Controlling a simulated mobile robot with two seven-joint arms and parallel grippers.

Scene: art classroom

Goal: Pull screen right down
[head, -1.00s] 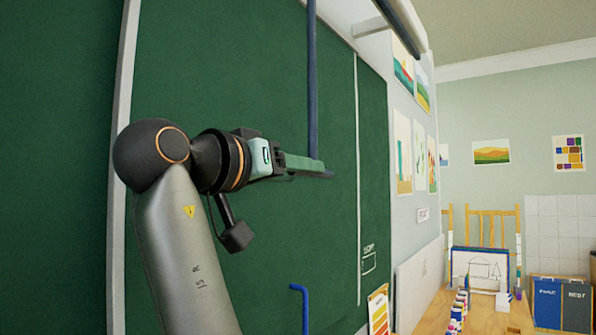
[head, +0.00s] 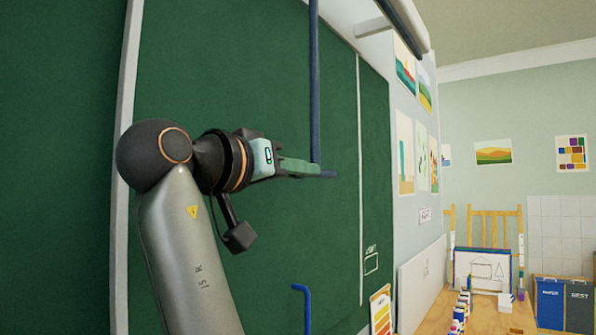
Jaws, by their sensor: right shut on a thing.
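A dark blue vertical rod (head: 314,80) runs down from the top edge of the head view in front of the green board. At its lower end is a short blue crosspiece (head: 328,174). My right gripper (head: 306,168) reaches across from the left and is shut on this lower end; its fingers partly hide the grip. The rod's upper end is out of view. A pale roller-like housing (head: 411,20) with a dark edge is at the top, right of the rod; I cannot tell whether the rod joins it. My left gripper is not in view.
The green board (head: 230,60) fills the left, close behind my right arm. A second blue hooked bar (head: 307,305) shows below the gripper. A striped chart (head: 380,312) is at the board's foot. A wooden table (head: 490,318) with art things and two bins (head: 563,304) stand at right.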

